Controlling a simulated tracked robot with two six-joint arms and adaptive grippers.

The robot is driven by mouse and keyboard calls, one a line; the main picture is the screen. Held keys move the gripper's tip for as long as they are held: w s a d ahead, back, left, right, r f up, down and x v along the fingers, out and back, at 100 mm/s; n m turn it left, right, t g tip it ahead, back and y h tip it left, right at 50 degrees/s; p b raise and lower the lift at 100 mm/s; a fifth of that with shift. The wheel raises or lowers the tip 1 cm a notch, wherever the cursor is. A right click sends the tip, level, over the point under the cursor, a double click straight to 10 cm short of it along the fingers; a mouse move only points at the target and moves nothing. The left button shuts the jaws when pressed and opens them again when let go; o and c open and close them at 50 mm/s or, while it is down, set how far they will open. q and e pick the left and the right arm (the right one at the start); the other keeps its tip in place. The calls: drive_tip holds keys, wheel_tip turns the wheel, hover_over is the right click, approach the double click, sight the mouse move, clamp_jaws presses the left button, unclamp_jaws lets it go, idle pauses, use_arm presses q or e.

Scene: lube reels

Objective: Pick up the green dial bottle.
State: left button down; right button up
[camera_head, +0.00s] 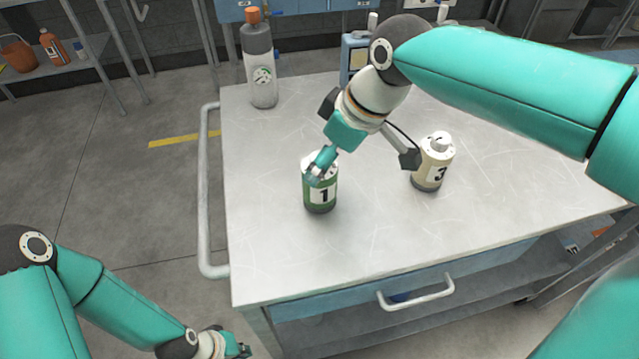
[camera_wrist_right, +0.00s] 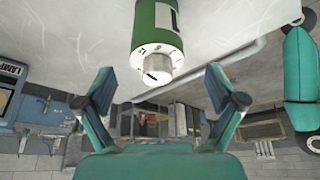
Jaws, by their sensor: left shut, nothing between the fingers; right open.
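The green dial bottle (camera_head: 320,193), labelled 1, stands upright on the light worktop. Its silver-white dial top is partly hidden by my right gripper (camera_head: 322,160) in the head view. In the right wrist view the green bottle (camera_wrist_right: 158,30) shows its dial end facing the camera, with my open right gripper (camera_wrist_right: 158,76) fingers on either side of the dial and nothing held. My left gripper (camera_head: 243,350) is shut and empty, low at the bottom left, off the worktop.
A beige bottle (camera_head: 433,165) labelled 3 stands to the right of the green one, close to my right wrist. A tall grey bottle with an orange cap (camera_head: 259,62) stands at the back left. A blue box (camera_head: 354,57) is behind my right arm. The worktop's front is clear.

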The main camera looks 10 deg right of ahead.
sight(320, 185)
drive_tip(key=x, duration=0.5)
drive_tip(key=shift+w+d, duration=0.1)
drive_tip(key=shift+d, duration=0.05)
drive_tip(key=shift+c, duration=0.4)
drive_tip(key=c, duration=1.3)
drive_tip(key=shift+c, duration=0.5)
drive_tip(key=shift+r, duration=0.15)
